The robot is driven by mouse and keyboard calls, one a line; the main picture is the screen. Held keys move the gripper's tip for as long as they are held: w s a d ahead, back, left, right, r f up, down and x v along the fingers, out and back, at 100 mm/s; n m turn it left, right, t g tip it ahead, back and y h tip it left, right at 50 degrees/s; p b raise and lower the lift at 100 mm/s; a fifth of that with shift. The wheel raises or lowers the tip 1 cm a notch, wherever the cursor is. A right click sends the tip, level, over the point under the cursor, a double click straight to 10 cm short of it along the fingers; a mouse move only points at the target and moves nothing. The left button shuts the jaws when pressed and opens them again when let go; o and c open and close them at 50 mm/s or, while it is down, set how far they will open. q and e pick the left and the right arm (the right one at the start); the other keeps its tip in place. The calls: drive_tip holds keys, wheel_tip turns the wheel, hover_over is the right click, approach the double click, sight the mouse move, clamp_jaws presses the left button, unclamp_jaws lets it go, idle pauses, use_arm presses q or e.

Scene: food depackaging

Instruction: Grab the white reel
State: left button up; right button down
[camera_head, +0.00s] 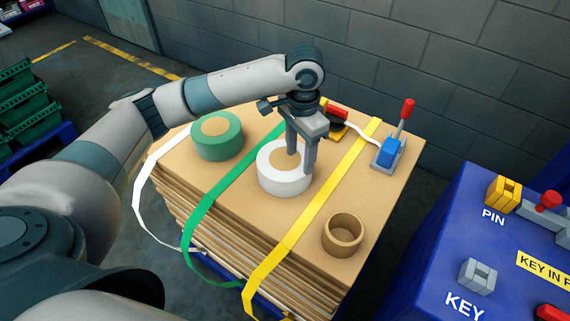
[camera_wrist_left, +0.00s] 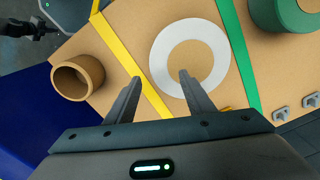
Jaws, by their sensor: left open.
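The white reel (camera_head: 272,183) lies flat on a cardboard-topped stack (camera_head: 225,180), between the green and yellow straps. My left gripper (camera_head: 301,164) is open and points down at the reel's right side. In the left wrist view, one finger reaches over the hole of the reel (camera_wrist_left: 156,55) and the other is outside its rim, so the ring's wall lies between the fingertips (camera_wrist_left: 160,78). I cannot tell whether either finger touches the reel. My right gripper is not seen in the head view.
A green reel (camera_head: 217,146) lies to the left and a brown cardboard ring (camera_head: 343,241) at the front right. A yellow strap (camera_head: 318,204) and a green strap (camera_head: 216,190) cross the stack. A blue and grey tool with a red handle (camera_head: 390,151) stands at the back right.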

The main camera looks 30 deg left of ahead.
sight(296, 171)
use_arm(q)
drive_tip(key=shift+f, duration=1)
drive_tip(key=shift+s+a+f+p, duration=0.1)
drive_tip(key=shift+a+f+p, duration=0.05)
drive_tip(key=shift+f+p, duration=0.4)
wheel_tip(296, 171, down, 3)
drive_tip(key=shift+s+a+p, duration=0.1)
drive_tip(key=shift+a+p, duration=0.05)
drive_tip(key=shift+p, duration=0.45)
drive_tip(key=shift+f, duration=0.55)
drive_tip(key=shift+r, duration=0.1)
clamp_jaws()
